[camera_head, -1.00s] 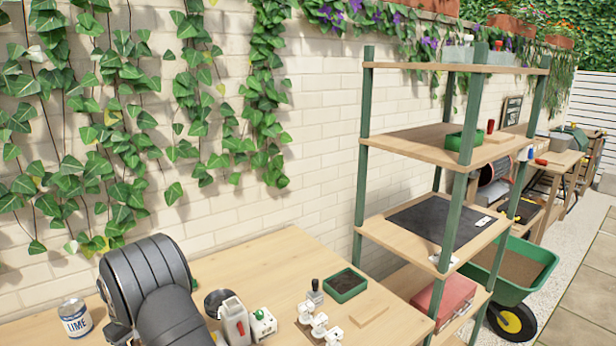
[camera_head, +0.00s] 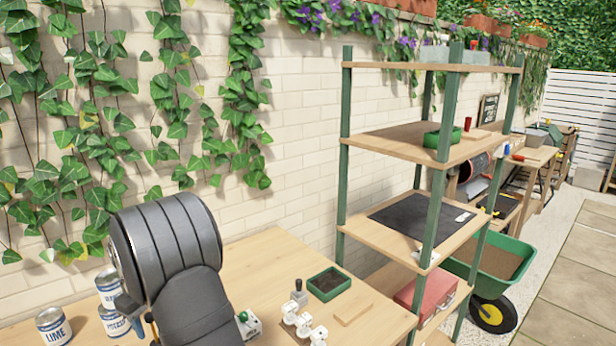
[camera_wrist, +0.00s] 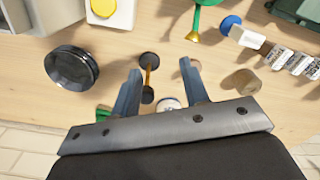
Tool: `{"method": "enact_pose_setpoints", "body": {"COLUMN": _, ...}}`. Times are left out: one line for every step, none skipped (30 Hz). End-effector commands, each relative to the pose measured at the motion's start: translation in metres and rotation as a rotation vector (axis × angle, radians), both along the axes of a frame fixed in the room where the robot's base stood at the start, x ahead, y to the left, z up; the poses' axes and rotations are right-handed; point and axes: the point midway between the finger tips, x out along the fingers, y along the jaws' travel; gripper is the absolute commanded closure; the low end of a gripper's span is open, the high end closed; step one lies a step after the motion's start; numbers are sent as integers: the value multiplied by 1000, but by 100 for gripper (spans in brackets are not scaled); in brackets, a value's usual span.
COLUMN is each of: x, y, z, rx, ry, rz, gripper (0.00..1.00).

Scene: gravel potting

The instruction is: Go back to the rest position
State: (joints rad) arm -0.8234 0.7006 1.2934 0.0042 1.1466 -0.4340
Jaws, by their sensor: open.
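My gripper (camera_wrist: 161,80) shows in the wrist view with its two blue-grey fingers spread wide and nothing held. It hangs over the wooden bench top (camera_wrist: 30,105). A dark, double-ended piece with a brass rod (camera_wrist: 149,70) shows near the left finger, apart from it as far as I can tell. A light, round top (camera_wrist: 170,104) shows between the fingers, partly hidden by the gripper's body.
A black round dish (camera_wrist: 72,67), a brown cylinder (camera_wrist: 240,82) and a blue-topped item (camera_wrist: 230,23) lie around the gripper. Several tins, including a LIME tin (camera_head: 53,327), stand left of my arm. A green soil tray (camera_head: 328,283) and green-posted shelf (camera_head: 343,190) stand right.

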Motion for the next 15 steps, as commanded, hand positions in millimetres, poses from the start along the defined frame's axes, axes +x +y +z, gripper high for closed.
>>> {"method": "enact_pose_setpoints", "body": {"x": 1, "y": -11, "z": 1, "rx": -1, "ry": 1, "rz": -3, "gripper": 59}}
{"method": "enact_pose_setpoints", "body": {"x": 1, "y": -17, "z": 2, "rx": 0, "ry": 0, "rz": -3, "gripper": 59}}
{"method": "enact_pose_setpoints", "body": {"x": 1, "y": -25, "z": 2, "rx": 0, "ry": 0, "rz": -3, "gripper": 59}}
{"method": "enact_pose_setpoints", "body": {"x": 1, "y": -31, "z": 2, "rx": 0, "ry": 0, "rz": -3, "gripper": 59}}
{"method": "enact_pose_setpoints", "body": {"x": 1, "y": -37, "z": 3, "rx": -1, "ry": 1, "rz": -3, "gripper": 59}}
{"method": "enact_pose_setpoints", "body": {"x": 1, "y": -45, "z": 3, "rx": 0, "ry": 1, "rz": -2, "gripper": 59}}
{"method": "enact_pose_setpoints", "body": {"x": 0, "y": -51, "z": 3, "rx": -1, "ry": 1, "rz": -3, "gripper": 59}}
{"method": "enact_pose_setpoints", "body": {"x": 0, "y": -57, "z": 4, "rx": 0, "ry": 1, "rz": -3, "gripper": 59}}
{"method": "enact_pose_setpoints", "body": {"x": -1, "y": -65, "z": 4, "rx": 0, "ry": 1, "rz": -3, "gripper": 59}}
{"method": "enact_pose_setpoints", "body": {"x": -1, "y": -71, "z": 4, "rx": 0, "ry": 1, "rz": -3, "gripper": 59}}
{"method": "enact_pose_setpoints", "body": {"x": -3, "y": -77, "z": 4, "rx": -1, "ry": 1, "rz": -3, "gripper": 59}}
{"method": "enact_pose_setpoints", "body": {"x": -3, "y": -85, "z": 4, "rx": -1, "ry": 1, "rz": -3, "gripper": 59}}
{"method": "enact_pose_setpoints", "body": {"x": -4, "y": -91, "z": 4, "rx": 0, "ry": 2, "rz": -3, "gripper": 59}}
{"method": "enact_pose_setpoints", "body": {"x": -5, "y": -97, "z": 4, "rx": -1, "ry": 1, "rz": -2, "gripper": 59}}
{"method": "enact_pose_setpoints", "body": {"x": -7, "y": -105, "z": 4, "rx": -1, "ry": 1, "rz": -3, "gripper": 59}}
